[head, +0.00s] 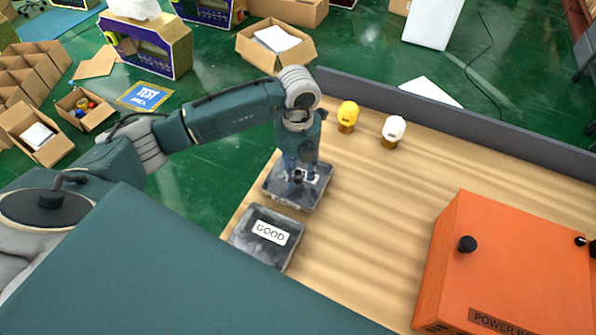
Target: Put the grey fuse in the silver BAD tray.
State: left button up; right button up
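My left gripper (299,172) points down over the far tray (272,188), its fingertips low over the tray's inside. A small dark thing shows between or just below the fingertips, too small to tell whether it is the grey fuse or whether the fingers hold it. The gripper hides most of the tray's label, so I cannot read it. No grey fuse stands clearly in view elsewhere. A second dark grey tray (246,249), labelled GOOD, sits nearer on the table and looks empty. My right gripper is not in view.
A yellow fuse (348,114) and a white fuse (394,129) stand upright near the table's back edge, by a grey rail (440,116). An orange power box (519,262) with black knobs stands at the right. The middle of the wooden table (365,215) is clear.

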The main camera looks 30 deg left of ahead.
aim_at(298, 173)
pick_arm(q)
notch_tip(298, 173, up, 11)
jog(key=b, duration=0.3)
jog(key=shift+r, duration=0.2)
jog(key=shift+s+f, duration=0.1)
